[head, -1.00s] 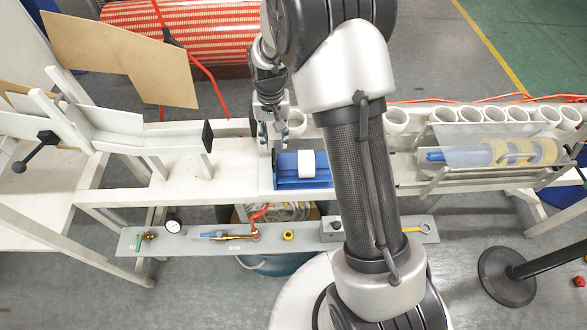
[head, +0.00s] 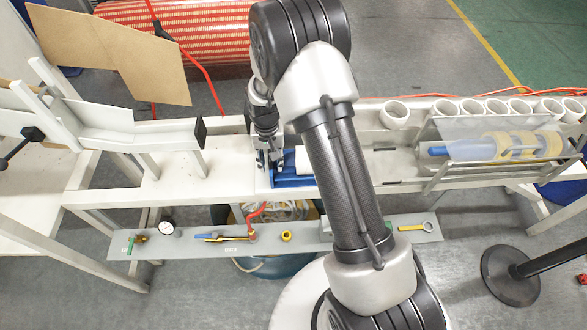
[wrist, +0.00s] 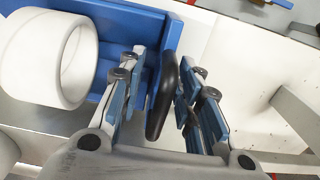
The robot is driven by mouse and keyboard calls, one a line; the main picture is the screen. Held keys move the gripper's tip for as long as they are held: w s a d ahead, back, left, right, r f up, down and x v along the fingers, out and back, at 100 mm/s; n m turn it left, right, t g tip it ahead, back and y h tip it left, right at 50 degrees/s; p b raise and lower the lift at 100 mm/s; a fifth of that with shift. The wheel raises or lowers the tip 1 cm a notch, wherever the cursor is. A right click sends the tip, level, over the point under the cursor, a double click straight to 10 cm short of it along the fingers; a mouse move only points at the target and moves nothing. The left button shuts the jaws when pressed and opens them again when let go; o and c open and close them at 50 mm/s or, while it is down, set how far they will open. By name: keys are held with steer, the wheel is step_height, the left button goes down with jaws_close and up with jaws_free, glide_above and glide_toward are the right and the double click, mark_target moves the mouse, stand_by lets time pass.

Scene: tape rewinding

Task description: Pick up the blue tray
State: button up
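The blue tray (head: 292,183) sits on the white bench in the head view, partly hidden by my arm. In the wrist view its blue wall (wrist: 172,36) and a black handle (wrist: 164,97) on its end show. A white roll (wrist: 48,58) lies in the tray. My gripper (wrist: 165,72) is open, with one finger on each side of the black handle and small gaps visible. In the head view my gripper (head: 269,158) is at the left end of the tray.
White rings (head: 395,115) stand along the back right of the bench. A clear-covered roller rack (head: 495,148) stands at the right. A white chute (head: 105,125) is at the left. A grey shelf with tools (head: 190,240) runs along the front.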

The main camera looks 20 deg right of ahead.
steer(key=shift+c, duration=0.4)
jaws_close()
